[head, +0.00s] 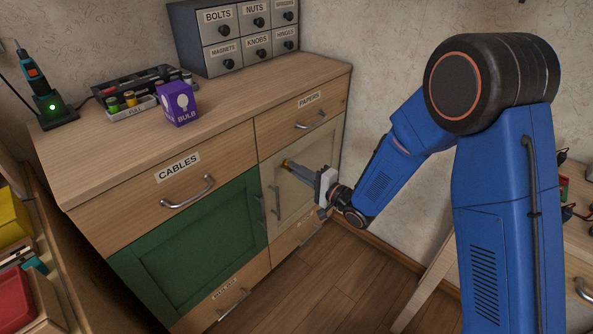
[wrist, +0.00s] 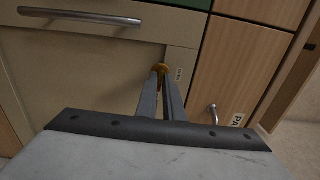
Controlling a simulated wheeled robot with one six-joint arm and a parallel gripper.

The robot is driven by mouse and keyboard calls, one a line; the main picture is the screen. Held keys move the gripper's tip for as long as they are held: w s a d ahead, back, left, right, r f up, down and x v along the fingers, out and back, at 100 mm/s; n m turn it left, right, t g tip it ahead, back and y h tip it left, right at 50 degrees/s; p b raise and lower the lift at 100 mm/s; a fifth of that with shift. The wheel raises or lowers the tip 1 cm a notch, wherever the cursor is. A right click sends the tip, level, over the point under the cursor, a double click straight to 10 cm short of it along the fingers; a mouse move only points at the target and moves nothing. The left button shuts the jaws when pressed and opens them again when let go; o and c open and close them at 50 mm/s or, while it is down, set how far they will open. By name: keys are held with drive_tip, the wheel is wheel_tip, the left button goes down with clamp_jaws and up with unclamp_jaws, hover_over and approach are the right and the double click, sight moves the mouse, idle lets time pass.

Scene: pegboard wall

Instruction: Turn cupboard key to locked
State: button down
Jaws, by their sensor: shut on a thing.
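The cream cupboard door (head: 292,205) is closed, below the PAPERS drawer (head: 325,103). Its brass-yellow key (wrist: 160,68) sits near the door's edge in the wrist view, and a bit of it shows at the fingertips in the head view (head: 285,163). My gripper (wrist: 161,80) is shut on the key, with its two grey fingers pointing at the door; it also shows in the head view (head: 291,165). The fingers hide much of the key, and I cannot tell its turn angle. A small label (wrist: 179,74) beside the key is too small to read.
A green door (head: 195,235) with a bar handle stands left of the cream door. The CABLES drawer (head: 150,170) is above it. The countertop holds a purple bulb box (head: 179,104), a label-fronted drawer unit (head: 215,55) and a charging tool (head: 35,85). Floor (head: 330,275) in front is clear.

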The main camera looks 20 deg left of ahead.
idle(0.4)
drive_tip(key=c, duration=2)
unclamp_jaws()
